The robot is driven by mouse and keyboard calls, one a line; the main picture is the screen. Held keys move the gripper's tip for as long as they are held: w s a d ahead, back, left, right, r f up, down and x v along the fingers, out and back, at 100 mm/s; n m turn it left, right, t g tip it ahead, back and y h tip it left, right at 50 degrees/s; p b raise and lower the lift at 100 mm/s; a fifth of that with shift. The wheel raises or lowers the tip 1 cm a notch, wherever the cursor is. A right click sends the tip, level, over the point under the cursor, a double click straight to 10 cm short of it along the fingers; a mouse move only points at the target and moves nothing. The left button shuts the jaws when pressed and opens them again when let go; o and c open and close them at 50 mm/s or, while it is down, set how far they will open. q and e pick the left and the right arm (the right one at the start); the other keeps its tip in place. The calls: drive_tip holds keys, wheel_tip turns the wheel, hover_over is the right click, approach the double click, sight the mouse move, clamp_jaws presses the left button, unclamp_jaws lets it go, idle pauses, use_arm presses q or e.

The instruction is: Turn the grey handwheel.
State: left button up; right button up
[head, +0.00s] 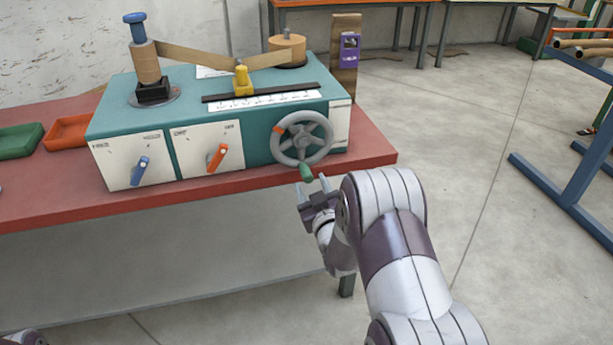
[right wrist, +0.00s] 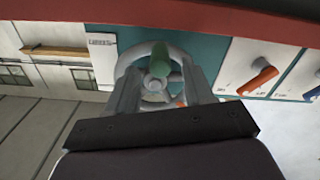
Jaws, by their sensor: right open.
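The grey handwheel (head: 302,139) is a spoked wheel on the front right of the teal machine. An orange mark sits on its upper left rim, and a green handle (head: 306,172) is at its bottom. My right gripper (head: 311,181) is open just below and in front of the wheel, its fingertips close to the handle's end. In the right wrist view the green handle (right wrist: 160,62) appears between the two open fingers (right wrist: 160,80), with the grey wheel (right wrist: 178,56) behind. I cannot tell whether the fingers touch the handle. My left gripper is not in view.
The teal machine (head: 262,106) stands on a red table (head: 230,186). A blue lever (head: 139,169) and an orange lever (head: 217,157) are on its front left. Green (head: 20,138) and red (head: 68,131) trays lie further left. Floor right of the table is open.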

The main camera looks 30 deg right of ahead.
sight(309, 180)
drive_tip(key=x, duration=0.4)
drive_tip(key=shift+w, duration=0.4)
clamp_jaws()
